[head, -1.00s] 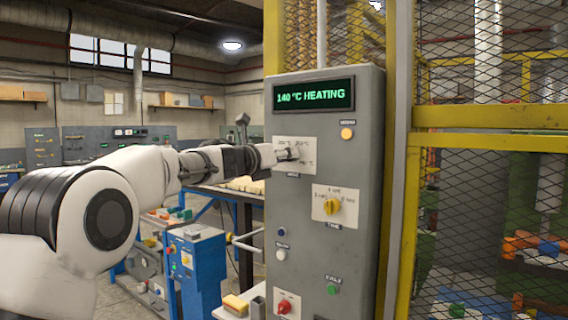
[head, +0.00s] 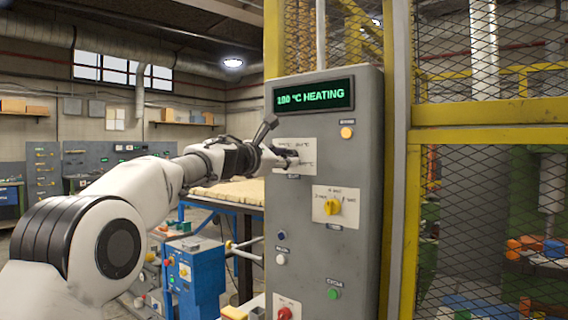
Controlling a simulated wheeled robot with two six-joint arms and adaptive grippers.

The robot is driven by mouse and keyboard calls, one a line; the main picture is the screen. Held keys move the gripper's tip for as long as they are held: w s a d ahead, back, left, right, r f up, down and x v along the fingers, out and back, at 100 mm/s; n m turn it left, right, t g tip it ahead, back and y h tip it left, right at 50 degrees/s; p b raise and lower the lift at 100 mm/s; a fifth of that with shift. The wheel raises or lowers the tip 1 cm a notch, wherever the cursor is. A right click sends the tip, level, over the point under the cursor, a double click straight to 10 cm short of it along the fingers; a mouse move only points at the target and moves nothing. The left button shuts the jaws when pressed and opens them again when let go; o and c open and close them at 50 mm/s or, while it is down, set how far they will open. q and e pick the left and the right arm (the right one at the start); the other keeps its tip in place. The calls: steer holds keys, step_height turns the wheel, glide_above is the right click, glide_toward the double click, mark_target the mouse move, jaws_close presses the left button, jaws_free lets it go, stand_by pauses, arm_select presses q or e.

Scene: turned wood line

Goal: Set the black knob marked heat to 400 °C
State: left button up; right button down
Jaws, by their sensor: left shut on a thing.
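The black heat knob (head: 291,158) sits on a white dial plate (head: 310,146) on the upper part of the grey control panel (head: 366,200). My left gripper (head: 284,157) is shut on this knob and hides much of it, so its pointer cannot be read. The green display (head: 314,95) above reads "HEATING" with a temperature that looks like 180 or 100 °C; its middle digit is hard to tell. The plate's markings are too small to read. My right gripper is not in view.
Below the dial are a yellow time knob (head: 333,206), a white button (head: 280,259), a green cycle button (head: 334,294) and a red knob (head: 285,313). A yellow-framed mesh cage (head: 490,115) stands right of the panel. A wooden-topped table (head: 228,191) is behind my arm.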

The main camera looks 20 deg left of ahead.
arm_select(q)
steer(key=shift+f+m+b, duration=0.2)
steer(key=shift+m+b, duration=0.45)
steer(key=shift+m, duration=1.25)
steer(key=o, duration=1.1)
steer(key=shift+w, duration=0.1)
steer(key=shift+o, duration=0.2)
steer(key=shift+r, duration=0.15)
steer(key=v, duration=1.2)
